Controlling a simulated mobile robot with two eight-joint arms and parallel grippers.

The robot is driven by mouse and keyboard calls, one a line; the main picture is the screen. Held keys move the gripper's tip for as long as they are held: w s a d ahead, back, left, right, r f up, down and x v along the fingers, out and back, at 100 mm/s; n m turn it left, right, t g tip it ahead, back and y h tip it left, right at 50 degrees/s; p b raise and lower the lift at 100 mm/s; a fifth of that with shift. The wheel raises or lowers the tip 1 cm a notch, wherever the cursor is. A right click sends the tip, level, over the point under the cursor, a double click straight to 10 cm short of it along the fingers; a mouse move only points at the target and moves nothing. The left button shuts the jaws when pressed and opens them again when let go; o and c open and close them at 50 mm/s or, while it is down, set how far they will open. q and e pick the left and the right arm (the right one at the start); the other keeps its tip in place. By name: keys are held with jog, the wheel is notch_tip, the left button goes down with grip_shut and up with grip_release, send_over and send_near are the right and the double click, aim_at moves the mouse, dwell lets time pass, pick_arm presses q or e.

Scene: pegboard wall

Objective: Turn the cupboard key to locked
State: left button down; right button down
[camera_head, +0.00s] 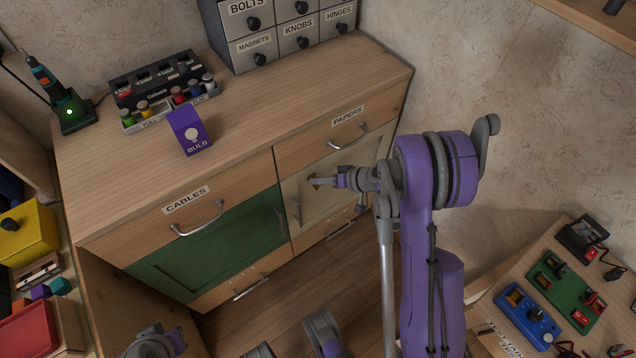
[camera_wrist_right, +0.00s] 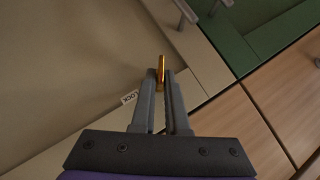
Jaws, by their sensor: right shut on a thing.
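The cream cupboard door (camera_head: 352,160) is closed, under the PAPERS drawer (camera_head: 335,140). The brass key (camera_head: 315,182) is at this door; the wrist view shows the golden key (camera_wrist_right: 161,68) between my fingertips. My right gripper (camera_head: 328,182) is shut on it, and its fingers (camera_wrist_right: 163,90) show either side of it in the wrist view. A small white LOCK label (camera_wrist_right: 129,97) is left of the fingers there. The keyhole is hidden. The head view shows parts of my own body at the bottom edge, but no left gripper that I can make out.
A green door (camera_head: 215,240) is left of the cream one, under the CABLES drawer (camera_head: 190,205). The cream door's bar handle (camera_head: 295,208) is near the key. A purple BULB box (camera_head: 189,132) stands on the cabinet top. A bench with devices (camera_head: 540,300) is at right.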

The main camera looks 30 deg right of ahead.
jog(key=shift+d+f+m+t+y+b, duration=0.15)
jog(key=shift+m+t+y+b, duration=0.3)
jog(key=shift+m+y+b, duration=0.85)
jog(key=shift+d+f+m+t+y+b, duration=0.1)
jog(key=shift+f+m+t+y+b, duration=0.35)
jog(key=shift+y+b, duration=0.95)
jog(key=shift+d+f+m+t+y+b, duration=0.1)
jog(key=shift+m+t+y+b, duration=0.4)
jog(key=shift+m+y+b, duration=0.95)
jog(key=shift+r+h+b, duration=0.1)
jog(key=shift+h+b, duration=0.3)
jog(key=shift+h, duration=0.05)
jog(key=c, duration=1)
grip_release()
jog(key=p+v, duration=0.1)
jog(key=v, duration=0.9)
jog(key=shift+s+d+p, duration=0.25)
jog(key=shift+p, duration=0.15)
